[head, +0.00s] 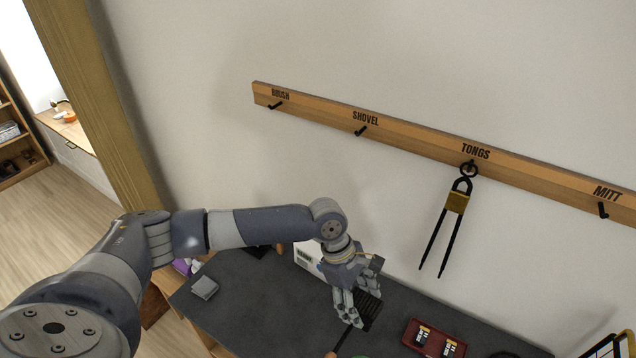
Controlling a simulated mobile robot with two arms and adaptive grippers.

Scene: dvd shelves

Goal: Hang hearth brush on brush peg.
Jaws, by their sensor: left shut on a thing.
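The wooden wall rail (420,145) carries labelled black pegs. The brush peg (275,105), under the word BRUSH at the rail's left end, is bare. My left gripper (350,318) is low over the dark table, below the rail and right of the brush peg. It is shut on what looks like the hearth brush (371,313), with a dark ridged head and a thin dark handle running down-left to a tan end at the picture's bottom edge. The fingers partly cover it, and I cannot tell whether it touches the table. My right gripper is not in view.
Black tongs (455,204) hang on the TONGS peg. The shovel peg (360,131) and mitt peg (603,210) are bare. On the dark table (255,310) are a grey box (204,287), a white box (308,258) behind my wrist and a red tray (432,340). The wall below BRUSH is clear.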

